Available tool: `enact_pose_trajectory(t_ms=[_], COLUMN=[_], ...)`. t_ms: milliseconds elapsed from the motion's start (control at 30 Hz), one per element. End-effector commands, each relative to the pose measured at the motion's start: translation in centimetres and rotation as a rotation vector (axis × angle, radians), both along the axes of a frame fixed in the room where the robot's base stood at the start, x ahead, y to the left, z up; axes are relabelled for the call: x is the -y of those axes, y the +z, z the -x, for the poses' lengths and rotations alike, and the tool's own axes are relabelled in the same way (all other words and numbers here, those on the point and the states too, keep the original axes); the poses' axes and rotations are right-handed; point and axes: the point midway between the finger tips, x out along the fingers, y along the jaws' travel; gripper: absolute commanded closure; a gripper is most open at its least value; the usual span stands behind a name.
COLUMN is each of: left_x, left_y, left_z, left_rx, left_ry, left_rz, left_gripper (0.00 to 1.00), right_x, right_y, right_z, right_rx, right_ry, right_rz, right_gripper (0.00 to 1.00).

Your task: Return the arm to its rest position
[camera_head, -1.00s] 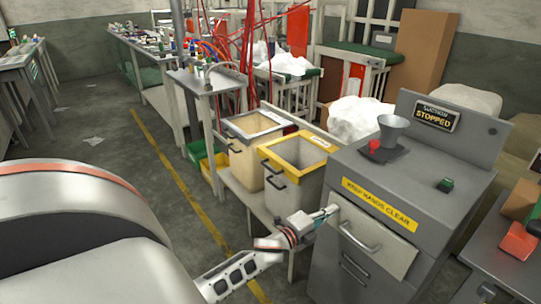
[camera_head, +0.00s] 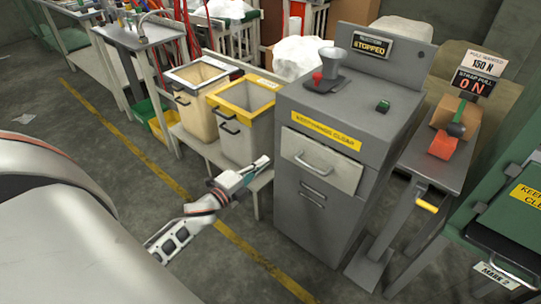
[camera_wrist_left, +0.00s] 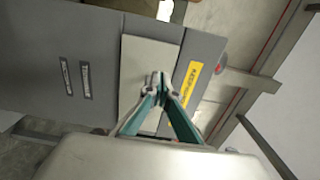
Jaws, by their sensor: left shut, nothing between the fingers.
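My left gripper (camera_head: 262,164) reaches in from the lower left in the head view. It is shut and empty, in front of and to the left of the grey machine (camera_head: 325,205). In the left wrist view the gripper's fingertips (camera_wrist_left: 158,80) meet in front of the machine's pale drawer front (camera_wrist_left: 146,62). In the head view that drawer front (camera_head: 322,160) has a handle, and a gap shows between it and the gripper. My right gripper is out of view.
A yellow-rimmed bin (camera_head: 245,92) and a grey-rimmed bin (camera_head: 200,70) stand on a low bench left of the machine. A narrow stand (camera_head: 430,165) and a green machine (camera_head: 500,225) are at the right. The floor by the yellow line (camera_head: 245,245) is clear.

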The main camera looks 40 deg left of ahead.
Motion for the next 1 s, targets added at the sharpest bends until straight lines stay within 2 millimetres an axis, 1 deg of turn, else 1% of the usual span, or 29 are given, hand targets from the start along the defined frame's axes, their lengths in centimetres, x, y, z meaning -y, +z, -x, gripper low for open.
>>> enact_pose_trajectory(t_ms=[33, 133, 267, 400, 467, 567, 667, 767, 800, 867, 900, 1000], left_x=[-0.1, -0.1, -0.2, -0.2, -0.1, 0.9, 3.4, 7.3, 9.0, 11.4, 12.9, 16.3], left_y=[0.0, 0.0, 0.0, 0.0, 0.0, -0.2, -1.0, -2.7, -3.5, -4.7, -5.3, -6.5], left_z=[0.7, 1.5, 2.0, 2.1, 2.2, 3.1, 5.7, 10.1, 12.0, 15.0, 16.9, 21.2], left_rx=[-0.001, 0.000, 0.000, 0.000, -0.003, -0.030, -0.107, -0.240, -0.301, -0.389, -0.444, -0.566], left_ry=[0.001, 0.000, 0.000, 0.000, 0.000, 0.006, 0.025, 0.067, 0.090, 0.127, 0.153, 0.216], left_rz=[0.000, 0.000, 0.000, 0.000, 0.007, 0.077, 0.257, 0.525, 0.632, 0.783, 0.871, 1.059], left_gripper=[1.00, 1.00, 1.00, 1.00, 1.00, 1.00, 1.00, 1.00, 1.00, 1.00, 1.00, 1.00], right_x=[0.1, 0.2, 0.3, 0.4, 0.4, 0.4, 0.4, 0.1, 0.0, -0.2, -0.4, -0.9], right_y=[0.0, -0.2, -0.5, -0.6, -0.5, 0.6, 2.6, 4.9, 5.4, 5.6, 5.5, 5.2], right_z=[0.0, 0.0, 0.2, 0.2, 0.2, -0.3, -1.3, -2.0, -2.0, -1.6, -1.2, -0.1], right_rx=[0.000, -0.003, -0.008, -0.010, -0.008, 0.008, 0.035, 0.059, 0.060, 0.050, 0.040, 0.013], right_ry=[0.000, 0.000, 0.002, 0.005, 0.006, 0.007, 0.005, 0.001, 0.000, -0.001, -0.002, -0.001], right_rz=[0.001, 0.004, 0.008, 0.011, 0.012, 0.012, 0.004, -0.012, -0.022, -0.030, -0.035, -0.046], right_gripper=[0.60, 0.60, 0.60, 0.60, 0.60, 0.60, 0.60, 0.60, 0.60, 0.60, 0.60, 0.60])
